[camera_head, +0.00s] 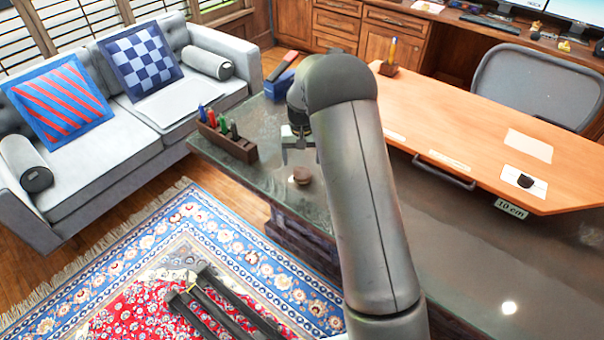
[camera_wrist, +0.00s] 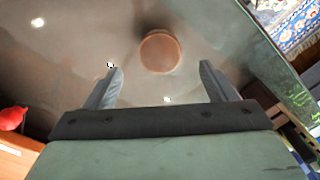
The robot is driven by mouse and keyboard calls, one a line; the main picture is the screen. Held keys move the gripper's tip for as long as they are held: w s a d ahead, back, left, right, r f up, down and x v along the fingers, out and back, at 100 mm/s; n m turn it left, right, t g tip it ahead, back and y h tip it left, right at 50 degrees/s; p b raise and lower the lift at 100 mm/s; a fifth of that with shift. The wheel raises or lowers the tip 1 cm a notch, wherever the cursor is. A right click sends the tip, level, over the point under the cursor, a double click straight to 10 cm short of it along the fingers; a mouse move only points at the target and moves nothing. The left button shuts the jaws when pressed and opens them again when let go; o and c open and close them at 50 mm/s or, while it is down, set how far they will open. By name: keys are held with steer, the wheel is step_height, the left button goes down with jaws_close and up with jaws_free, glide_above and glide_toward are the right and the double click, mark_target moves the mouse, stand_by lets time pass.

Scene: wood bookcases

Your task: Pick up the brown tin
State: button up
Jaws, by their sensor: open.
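The brown tin (camera_head: 302,175) is small, round and low, and stands on the dark glossy tabletop (camera_head: 268,205) near its front edge. In the wrist view the tin (camera_wrist: 160,52) lies ahead of the fingertips, roughly centred between them. My gripper (camera_head: 299,143) is above the table, a little behind the tin in the head view. Its fingers are spread with nothing between them, as the wrist view of my gripper (camera_wrist: 161,75) also shows. The tin is apart from both fingers. My arm hides part of the tabletop to the right.
A dark holder (camera_head: 240,151) with several coloured markers stands left of my gripper. A blue box (camera_head: 280,84) lies behind it. An orange wooden desk (camera_head: 450,115) is at the right. A sofa (camera_head: 150,125) and a patterned rug (camera_head: 150,245) are left of the table.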

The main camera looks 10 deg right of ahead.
mark_target(302, 172)
steer(key=shift+f+p, duration=0.85)
steer(key=shift+f, duration=2.05)
steer(key=c, duration=1.1)
